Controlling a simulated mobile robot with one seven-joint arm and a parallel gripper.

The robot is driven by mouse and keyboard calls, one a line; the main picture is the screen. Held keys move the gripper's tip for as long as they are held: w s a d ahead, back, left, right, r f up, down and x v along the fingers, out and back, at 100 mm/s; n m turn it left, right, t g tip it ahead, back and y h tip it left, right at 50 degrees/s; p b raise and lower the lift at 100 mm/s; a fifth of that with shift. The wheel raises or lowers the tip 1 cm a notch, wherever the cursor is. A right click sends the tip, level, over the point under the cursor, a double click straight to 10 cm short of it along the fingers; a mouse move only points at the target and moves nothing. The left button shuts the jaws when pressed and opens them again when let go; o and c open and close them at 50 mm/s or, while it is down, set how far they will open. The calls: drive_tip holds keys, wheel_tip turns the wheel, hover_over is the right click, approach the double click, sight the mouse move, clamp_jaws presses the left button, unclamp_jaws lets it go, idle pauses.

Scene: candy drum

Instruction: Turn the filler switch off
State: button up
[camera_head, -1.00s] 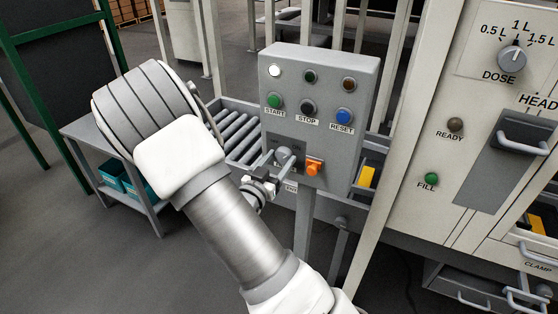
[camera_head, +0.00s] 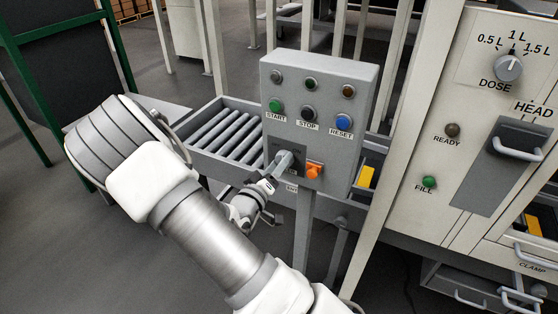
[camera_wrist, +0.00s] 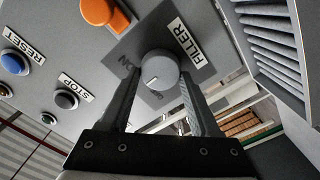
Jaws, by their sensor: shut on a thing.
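The filler switch is a round grey knob (camera_wrist: 160,68) between my two fingers in the wrist view. A short white mark on its face points to the lower left. The FILLER label (camera_wrist: 188,42) is beside it, and the ON and OFF lettering is partly covered. My gripper (camera_wrist: 158,84) is shut on the knob, one finger on each side. In the head view my gripper (camera_head: 276,176) reaches the lower left of the grey control box (camera_head: 327,138), and the switch area is mostly hidden.
An orange knob (camera_head: 313,170) sits just right of the switch. Green START (camera_head: 275,106), black STOP (camera_head: 308,114) and blue RESET (camera_head: 343,122) buttons are above. A roller conveyor (camera_head: 226,135) lies behind on the left, and the dosing machine (camera_head: 480,100) stands right.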

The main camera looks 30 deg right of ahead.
drive_tip(key=shift+f+n+p, duration=0.2)
drive_tip(key=shift+n+p, duration=1.15)
drive_tip(key=shift+n, duration=2.95)
drive_tip(key=o, duration=1.4)
drive_tip(key=shift+c, duration=0.2)
drive_tip(key=shift+a, duration=0.1)
drive_tip(key=b+v, duration=0.2)
drive_tip(key=v, duration=1.5)
drive_tip(key=shift+a+f, duration=0.1)
